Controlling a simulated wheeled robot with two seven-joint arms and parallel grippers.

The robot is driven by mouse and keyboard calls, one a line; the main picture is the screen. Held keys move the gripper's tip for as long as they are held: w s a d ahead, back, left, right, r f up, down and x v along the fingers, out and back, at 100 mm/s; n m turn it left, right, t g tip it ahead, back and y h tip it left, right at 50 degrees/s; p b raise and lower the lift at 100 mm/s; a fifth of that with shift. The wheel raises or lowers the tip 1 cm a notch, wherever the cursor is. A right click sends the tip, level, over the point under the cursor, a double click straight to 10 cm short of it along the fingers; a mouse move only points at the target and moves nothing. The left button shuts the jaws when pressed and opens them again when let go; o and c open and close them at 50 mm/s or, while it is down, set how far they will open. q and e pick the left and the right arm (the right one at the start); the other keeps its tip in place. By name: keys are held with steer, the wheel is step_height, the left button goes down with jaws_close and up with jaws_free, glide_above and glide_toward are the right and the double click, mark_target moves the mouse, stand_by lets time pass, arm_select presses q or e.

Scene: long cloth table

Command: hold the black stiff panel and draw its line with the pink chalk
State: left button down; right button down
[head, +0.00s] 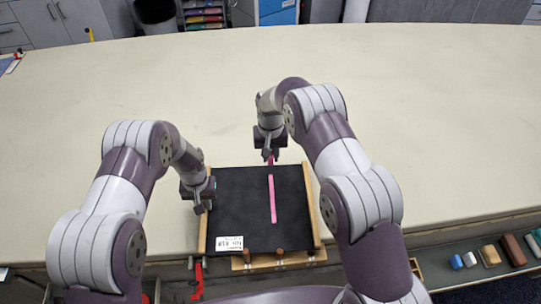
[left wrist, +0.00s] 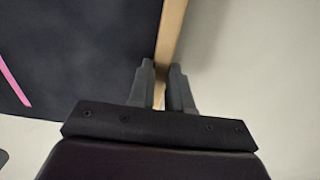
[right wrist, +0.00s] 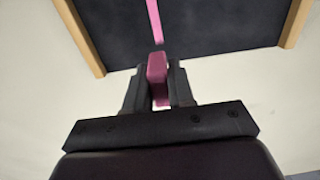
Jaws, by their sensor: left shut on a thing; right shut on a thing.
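The black stiff panel (head: 240,205) lies near the table's front edge, with wooden strips along its left and right sides. A pink line (head: 272,200) runs lengthwise on it, right of its middle; it also shows in the left wrist view (left wrist: 14,80) and the right wrist view (right wrist: 154,20). My left gripper (head: 205,206) is shut on the panel's left wooden edge (left wrist: 172,30). My right gripper (head: 270,155) is shut on the pink chalk (right wrist: 157,75), at the panel's far edge near the line's far end. Whether the chalk touches the panel I cannot tell.
A white label (head: 229,243) lies on the panel's near left corner. Wooden pegs and a ledge (head: 280,261) sit at its near edge, with a red clamp (head: 198,278) to the left. Several blocks (head: 490,255) lie in a tray at front right.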

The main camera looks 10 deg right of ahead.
arm_select(q)
steer(key=c, duration=1)
jaws_free()
steer(key=shift+o, duration=0.2)
steer(key=shift+r, duration=0.15)
step_height(320, 180, up, 12)
